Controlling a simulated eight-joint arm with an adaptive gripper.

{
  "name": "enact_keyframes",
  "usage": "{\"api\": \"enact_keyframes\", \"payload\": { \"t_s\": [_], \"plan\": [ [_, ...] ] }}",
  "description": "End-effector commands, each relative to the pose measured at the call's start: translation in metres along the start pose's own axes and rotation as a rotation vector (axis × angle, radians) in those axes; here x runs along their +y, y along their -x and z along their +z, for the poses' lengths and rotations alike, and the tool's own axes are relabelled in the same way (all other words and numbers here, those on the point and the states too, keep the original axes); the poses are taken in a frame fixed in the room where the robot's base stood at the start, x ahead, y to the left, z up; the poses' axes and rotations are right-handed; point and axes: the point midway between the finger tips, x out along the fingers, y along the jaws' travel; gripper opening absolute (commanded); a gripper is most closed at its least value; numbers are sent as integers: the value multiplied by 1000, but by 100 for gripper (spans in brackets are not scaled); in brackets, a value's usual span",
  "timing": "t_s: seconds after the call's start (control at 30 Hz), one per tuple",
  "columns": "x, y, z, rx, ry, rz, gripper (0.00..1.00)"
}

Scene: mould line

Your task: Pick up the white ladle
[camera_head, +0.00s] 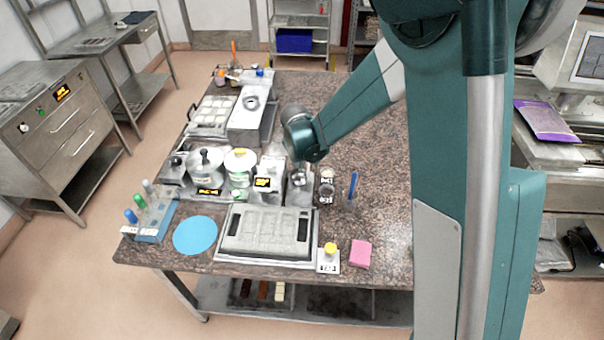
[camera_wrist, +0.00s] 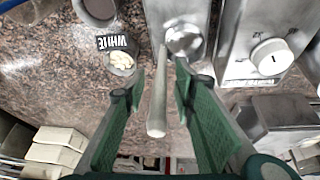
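In the wrist view a pale ladle handle (camera_wrist: 157,100) runs toward me from a shiny round metal piece, perhaps a ladle bowl (camera_wrist: 183,40), near a metal box. My gripper (camera_wrist: 160,76) is open, with its two green fingers on either side of the handle. A gap shows on each side, so the fingers appear not to touch it. In the head view my gripper (camera_head: 300,178) is small, over the metal containers right of the white pots. I cannot pick out the ladle there.
A small cup of white pieces (camera_wrist: 121,62) with a "WHITE" label stands left of the handle. A metal box with a white knob (camera_wrist: 271,57) is on the right. In the head view, a mould tray (camera_head: 267,257), blue disc (camera_head: 195,235) and pink block (camera_head: 360,254) lie in front.

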Motion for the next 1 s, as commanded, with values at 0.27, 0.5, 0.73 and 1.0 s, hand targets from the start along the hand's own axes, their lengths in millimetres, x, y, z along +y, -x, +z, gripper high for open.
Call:
{"api": "enact_keyframes", "payload": {
  "t_s": [0.27, 0.5, 0.73, 1.0],
  "plan": [
    [0, 0, 0, 0, 0, 0, 5],
    [0, 0, 0, 0, 0, 0, 0],
    [0, 0, 0, 0, 0, 1, 0],
    [1, 9, -4, 0, 0, 0, 0]
  ]
}}
